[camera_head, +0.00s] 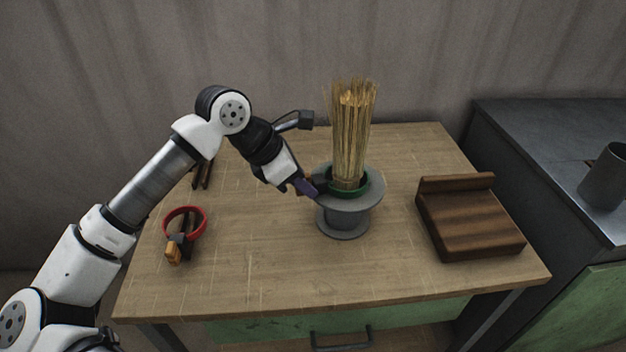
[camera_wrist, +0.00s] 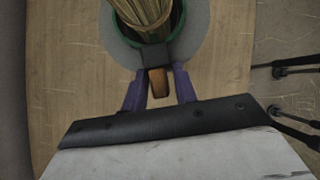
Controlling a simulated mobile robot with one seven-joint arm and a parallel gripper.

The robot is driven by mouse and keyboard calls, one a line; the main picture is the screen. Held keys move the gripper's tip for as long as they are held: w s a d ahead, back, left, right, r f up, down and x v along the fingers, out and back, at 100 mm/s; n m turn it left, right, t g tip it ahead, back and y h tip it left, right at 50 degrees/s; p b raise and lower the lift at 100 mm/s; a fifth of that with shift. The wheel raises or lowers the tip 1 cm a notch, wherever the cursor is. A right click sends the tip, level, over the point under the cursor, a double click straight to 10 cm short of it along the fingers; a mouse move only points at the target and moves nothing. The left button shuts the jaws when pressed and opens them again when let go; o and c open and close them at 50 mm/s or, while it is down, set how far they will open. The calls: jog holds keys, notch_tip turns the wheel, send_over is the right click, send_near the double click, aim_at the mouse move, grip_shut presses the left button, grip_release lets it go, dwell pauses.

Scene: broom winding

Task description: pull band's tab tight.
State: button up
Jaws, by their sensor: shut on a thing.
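A bundle of straw (camera_head: 353,130) stands upright in a grey, flanged stand (camera_head: 345,221) on the table. A green band (camera_head: 360,188) goes around the base of the bundle; it also shows as a green ring in the wrist view (camera_wrist: 182,22). A brown tab (camera_wrist: 159,84) sticks out from the band toward my gripper. My gripper (camera_wrist: 159,88) has its purple fingers on either side of this tab and is shut on it. In the head view, my gripper (camera_head: 314,188) is at the left side of the stand, at band height.
A red ring-shaped band with an orange-brown tab (camera_head: 174,250) lies at the table's left. A dark wooden block with a raised back (camera_head: 472,222) sits at the right. Dark thin sticks (camera_head: 203,173) lie behind my arm. The table (camera_head: 270,270) is clear in front.

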jog(key=shift+a, duration=0.35)
jog(key=shift+s+a, duration=0.1)
jog(key=shift+a, duration=0.45)
grip_shut()
jog(key=shift+s+a+b, duration=0.2)
jog(key=shift+a+b, duration=0.15)
jog(key=shift+b, duration=0.05)
jog(key=shift+s+a, duration=0.15)
jog(key=shift+a, duration=0.35)
jog(key=a, duration=0.2)
jog(key=s+a+b, duration=0.1)
jog(key=a, duration=0.1)
jog(key=o, duration=1)
grip_release()
